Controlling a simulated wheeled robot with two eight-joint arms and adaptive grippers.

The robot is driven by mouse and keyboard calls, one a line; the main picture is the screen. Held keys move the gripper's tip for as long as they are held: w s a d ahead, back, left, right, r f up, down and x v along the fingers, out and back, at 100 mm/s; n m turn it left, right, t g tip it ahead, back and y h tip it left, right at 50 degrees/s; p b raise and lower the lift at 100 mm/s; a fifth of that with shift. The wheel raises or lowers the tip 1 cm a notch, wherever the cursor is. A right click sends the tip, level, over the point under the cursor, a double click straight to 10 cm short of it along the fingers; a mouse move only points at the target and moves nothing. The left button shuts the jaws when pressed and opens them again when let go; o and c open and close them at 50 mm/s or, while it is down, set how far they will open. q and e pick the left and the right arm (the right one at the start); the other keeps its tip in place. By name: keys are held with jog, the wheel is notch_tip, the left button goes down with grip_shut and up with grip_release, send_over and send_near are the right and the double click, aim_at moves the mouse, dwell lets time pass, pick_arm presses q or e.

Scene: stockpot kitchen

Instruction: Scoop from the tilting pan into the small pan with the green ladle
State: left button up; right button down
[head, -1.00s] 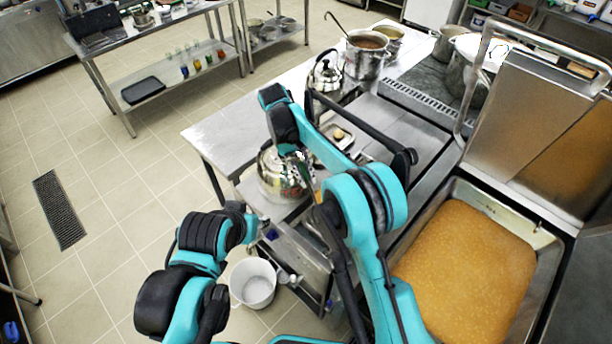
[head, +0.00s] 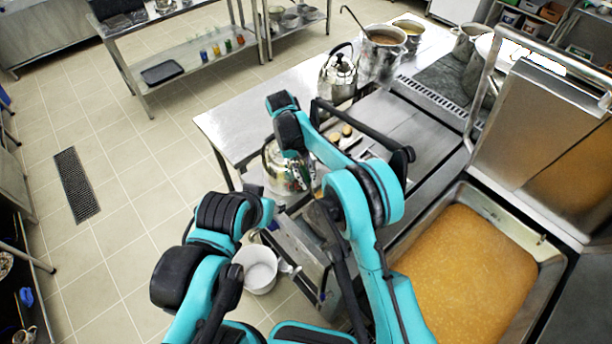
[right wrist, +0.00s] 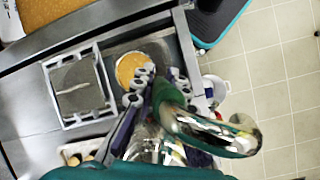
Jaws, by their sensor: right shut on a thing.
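The tilting pan (head: 465,268) stands at the right of the head view, full of orange-brown food. Its corner shows at the top left of the right wrist view (right wrist: 42,14). My right gripper (head: 303,172) is over the near side of the worktop, by a shiny kettle. In the right wrist view its fingers (right wrist: 155,85) are shut on the green ladle (right wrist: 222,138), whose curved handle end points toward the camera. Beyond the fingers is a round patch of orange food (right wrist: 131,68); I cannot tell whether the ladle's bowl or the small pan holds it. My left gripper is not visible.
The shiny kettle (head: 281,172) stands close to my right gripper, another kettle (head: 338,78) farther back. A stockpot (head: 382,55) with a ladle stands at the back. A white pot (head: 258,268) is low beside the cart.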

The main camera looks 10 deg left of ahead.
jog(key=shift+s+d+r, duration=0.1)
jog(key=shift+d+r, duration=0.2)
jog(key=shift+d, duration=0.15)
jog(key=s+d+t+y+p, duration=0.2)
jog(key=s+d+t+y, duration=0.35)
jog(key=d+y, duration=0.5)
jog(key=s+d+f+t+y+b, duration=0.1)
jog(key=f+b, duration=0.4)
jog(key=b, duration=0.6)
jog(key=s+d+f+t+y+b, duration=0.2)
jog(key=d+f+y+b, duration=0.3)
jog(key=b, duration=0.6)
jog(key=s+d+f+t+y+b, duration=0.1)
jog(key=s+d+f+y+b, duration=0.2)
jog(key=b, duration=0.9)
jog(key=shift+d+f+n, duration=0.4)
jog(key=shift+d+f, duration=0.45)
jog(key=shift+f, duration=0.3)
jog(key=shift+b, duration=0.3)
dwell(1.6)
